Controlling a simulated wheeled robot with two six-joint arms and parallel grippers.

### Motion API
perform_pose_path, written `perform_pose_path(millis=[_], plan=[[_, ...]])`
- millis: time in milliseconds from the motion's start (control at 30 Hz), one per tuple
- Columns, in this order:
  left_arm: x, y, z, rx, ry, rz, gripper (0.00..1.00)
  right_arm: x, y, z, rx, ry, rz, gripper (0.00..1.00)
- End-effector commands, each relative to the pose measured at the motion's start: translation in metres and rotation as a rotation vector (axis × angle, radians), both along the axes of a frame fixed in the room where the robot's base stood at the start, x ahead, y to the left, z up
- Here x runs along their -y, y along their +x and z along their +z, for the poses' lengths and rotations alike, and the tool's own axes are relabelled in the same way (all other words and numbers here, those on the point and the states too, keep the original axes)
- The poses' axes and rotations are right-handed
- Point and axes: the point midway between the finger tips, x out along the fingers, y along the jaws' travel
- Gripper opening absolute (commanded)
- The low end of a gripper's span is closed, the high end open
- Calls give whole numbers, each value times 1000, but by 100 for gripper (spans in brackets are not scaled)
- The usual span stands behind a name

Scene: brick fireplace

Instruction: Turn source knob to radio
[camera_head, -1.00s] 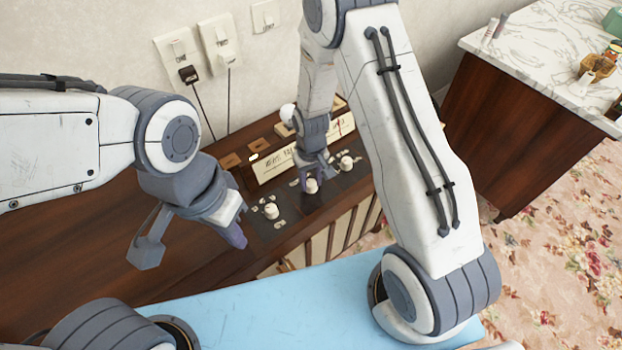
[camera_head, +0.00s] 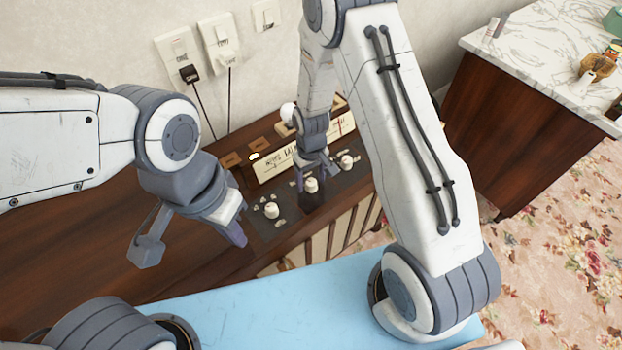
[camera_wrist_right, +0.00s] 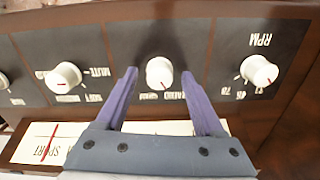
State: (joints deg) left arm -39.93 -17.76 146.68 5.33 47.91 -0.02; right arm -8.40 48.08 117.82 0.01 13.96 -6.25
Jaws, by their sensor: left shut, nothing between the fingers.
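The source knob (camera_head: 311,184) is the white middle knob on the dark control panel. In the right wrist view the source knob (camera_wrist_right: 160,73) appears with a red mark on its face, beside upside-down lettering that seems to include RADIO. My right gripper (camera_head: 315,178) is open, its purple fingertips (camera_wrist_right: 159,73) apart on either side of that knob, with gaps visible. I cannot tell whether the fingertips reach down to the knob's depth. My left gripper (camera_head: 238,238) is shut and empty, left of the panel.
A knob by the MUTE lettering (camera_wrist_right: 64,76) and an RPM knob (camera_wrist_right: 259,70) flank the source knob. Wall sockets with plugged cords (camera_head: 220,45) are at the back. A marble-topped cabinet (camera_head: 550,50) stands at right.

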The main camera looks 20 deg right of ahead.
Motion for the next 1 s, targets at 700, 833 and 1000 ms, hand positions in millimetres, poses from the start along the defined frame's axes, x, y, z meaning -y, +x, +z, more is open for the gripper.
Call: perform_pose_path(millis=[700,833,1000], plan=[[0,0,2,0,0,0,0,0,1,86,4,1,0,70],[0,0,2,0,0,0,0,0,0,99,1,0,0,70],[0,0,2,0,0,0,0,0,0,105,0,0,0,70]])
